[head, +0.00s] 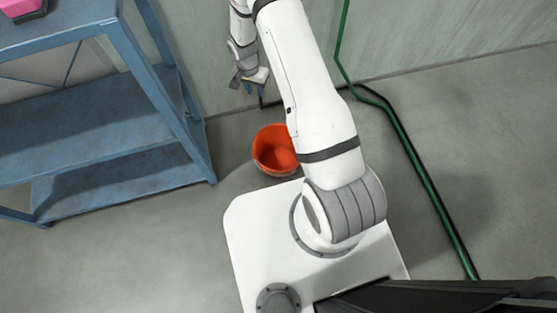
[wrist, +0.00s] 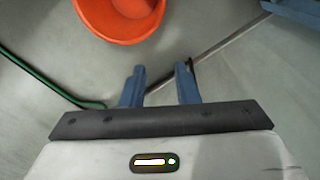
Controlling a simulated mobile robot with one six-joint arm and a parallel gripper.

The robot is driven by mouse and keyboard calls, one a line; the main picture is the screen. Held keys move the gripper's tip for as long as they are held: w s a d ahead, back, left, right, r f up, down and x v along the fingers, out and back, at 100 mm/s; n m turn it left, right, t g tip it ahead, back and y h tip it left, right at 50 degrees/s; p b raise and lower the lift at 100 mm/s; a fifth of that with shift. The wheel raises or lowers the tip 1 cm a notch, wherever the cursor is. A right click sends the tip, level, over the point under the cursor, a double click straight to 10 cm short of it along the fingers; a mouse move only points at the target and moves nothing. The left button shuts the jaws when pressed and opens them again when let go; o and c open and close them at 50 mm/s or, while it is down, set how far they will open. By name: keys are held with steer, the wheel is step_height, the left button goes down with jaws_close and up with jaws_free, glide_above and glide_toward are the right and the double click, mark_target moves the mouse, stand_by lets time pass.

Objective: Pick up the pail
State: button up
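The pail (head: 272,150) is orange-red, open at the top and looks empty. It stands on the floor between the blue shelf and my white base in the head view, partly hidden by my arm. In the wrist view the pail (wrist: 122,16) is at the top, cut off by the picture's edge. My gripper (head: 247,84) is beyond the pail in the head view, near the wall. The fingers do not appear to touch the pail.
A blue metal shelf (head: 95,112) stands at the left, with a pink object (head: 20,8) on its top. A green pipe or hose (head: 425,180) runs down the wall and along the floor at the right. A pale wall (head: 430,35) is behind. Floor at the right is mostly clear.

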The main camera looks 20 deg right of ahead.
steer(key=m+b, duration=0.2)
steer(key=b, duration=0.3)
glide_above(260, 143)
steer(key=w, duration=0.1)
steer(key=shift+g, duration=0.4)
steer(key=f, duration=2.5)
steer(key=shift+w+d+f, duration=0.1)
steer(key=shift+w+f, duration=0.1)
steer(key=shift+f, duration=0.15)
steer(key=f, duration=0.1)
steer(key=f+b, duration=0.1)
steer(key=f, duration=0.1)
steer(key=s+f+b, duration=0.1)
steer(key=f, duration=0.1)
steer(key=shift+r, duration=0.1)
jaws_close()
